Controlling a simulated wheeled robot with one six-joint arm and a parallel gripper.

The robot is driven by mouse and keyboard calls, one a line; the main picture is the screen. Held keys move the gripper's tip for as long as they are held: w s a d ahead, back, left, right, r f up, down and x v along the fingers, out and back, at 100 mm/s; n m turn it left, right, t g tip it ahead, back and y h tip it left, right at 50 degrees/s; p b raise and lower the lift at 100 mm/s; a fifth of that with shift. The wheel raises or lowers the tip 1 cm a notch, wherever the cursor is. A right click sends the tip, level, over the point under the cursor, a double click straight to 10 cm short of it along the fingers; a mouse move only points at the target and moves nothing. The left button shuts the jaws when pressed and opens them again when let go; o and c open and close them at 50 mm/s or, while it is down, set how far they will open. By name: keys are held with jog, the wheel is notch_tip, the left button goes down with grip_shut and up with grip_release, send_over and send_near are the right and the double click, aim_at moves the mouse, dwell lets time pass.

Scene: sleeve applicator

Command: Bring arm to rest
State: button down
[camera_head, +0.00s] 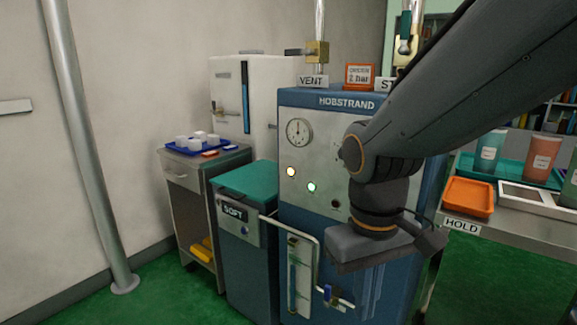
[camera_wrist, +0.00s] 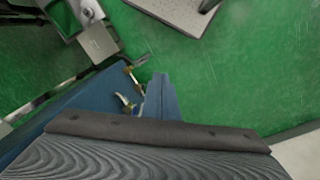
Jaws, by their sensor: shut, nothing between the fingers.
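My arm reaches in from the upper right of the head view and bends down at a dark wrist. My gripper (camera_head: 374,250) is a dark grey block below that wrist, in front of the blue HOBSTRAND machine (camera_head: 310,215). It is shut and holds nothing. In the wrist view a dark ridged block fills the bottom edge, with the green floor (camera_wrist: 225,75) beyond it. I cannot make out separate fingertips in either view.
The teal-lidded SOFT bin (camera_head: 245,182) and a cart with a blue tray (camera_head: 192,150) stand left of the machine. A bent pipe and valve (camera_head: 328,295) stick out at its front. At right, a bench holds an orange tray (camera_head: 470,197) and cups.

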jog(key=s+d+r+m+p, duration=0.2)
jog(key=d+r+p, duration=0.4)
jog(key=p, duration=0.9)
jog(key=shift+d+r+m, duration=0.3)
jog(key=shift+d+m, duration=0.3)
jog(key=shift+m, duration=0.2)
